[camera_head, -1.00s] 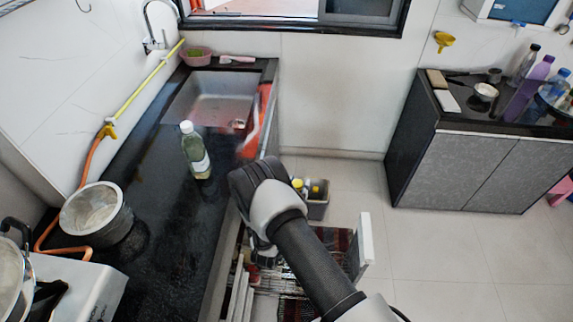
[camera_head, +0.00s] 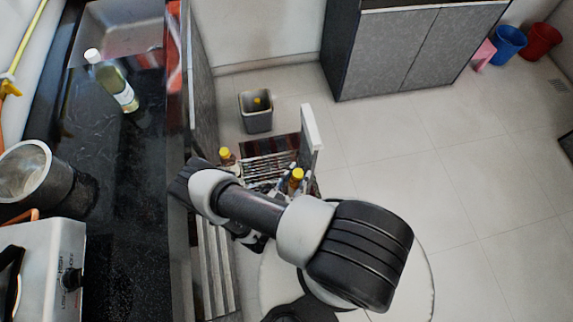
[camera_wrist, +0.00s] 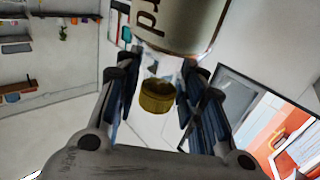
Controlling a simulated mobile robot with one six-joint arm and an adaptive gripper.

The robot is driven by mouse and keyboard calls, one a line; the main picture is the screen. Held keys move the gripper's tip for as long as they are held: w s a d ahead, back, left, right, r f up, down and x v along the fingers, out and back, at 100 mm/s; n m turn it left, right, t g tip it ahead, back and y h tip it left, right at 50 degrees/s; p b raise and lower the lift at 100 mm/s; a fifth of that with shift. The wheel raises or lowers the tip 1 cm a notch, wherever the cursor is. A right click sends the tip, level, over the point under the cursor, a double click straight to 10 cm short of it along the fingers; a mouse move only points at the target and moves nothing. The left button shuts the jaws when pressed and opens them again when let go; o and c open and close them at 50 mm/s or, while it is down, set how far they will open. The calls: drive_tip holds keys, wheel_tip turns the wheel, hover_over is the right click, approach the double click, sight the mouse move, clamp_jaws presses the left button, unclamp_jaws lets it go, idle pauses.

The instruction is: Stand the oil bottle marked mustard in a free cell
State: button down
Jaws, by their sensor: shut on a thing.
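My gripper (camera_wrist: 160,112) is shut on the neck region of an oil bottle. In the wrist view the bottle's pale label (camera_wrist: 180,22), with letters ending in "rd", fills the top. Its yellow cap (camera_wrist: 157,95) shows between the two dark fingers. In the head view my gripper (camera_head: 256,242) is mostly hidden under my arm, and I cannot make out the held bottle there. The open drawer (camera_head: 310,140) has a wire rack (camera_head: 265,165) with cells. Yellow-capped bottles show at its left (camera_head: 226,157) and right (camera_head: 296,181). Which cells are free is too small to tell.
A grey bin (camera_head: 256,122) stands on the floor behind the drawer. The black counter (camera_head: 130,190) at left holds a green bottle (camera_head: 113,82), a metal pot (camera_head: 30,175) and a stove (camera_head: 50,275). A grey cabinet (camera_head: 415,50) stands behind.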

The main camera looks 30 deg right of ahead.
drive_tip(key=shift+s, duration=0.25)
drive_tip(key=shift+w+d+b, duration=1)
drive_tip(key=shift+w+d, duration=0.25)
drive_tip(key=shift+w, duration=2.85)
drive_tip(key=shift+w+d+b, duration=1)
drive_tip(key=shift+w+d, duration=0.2)
drive_tip(key=shift+w, duration=2.85)
drive_tip(key=shift+f, duration=2.6)
drive_tip(key=c, duration=1)
unclamp_jaws()
drive_tip(key=shift+o, duration=0.2)
drive_tip(key=shift+a+f, duration=0.1)
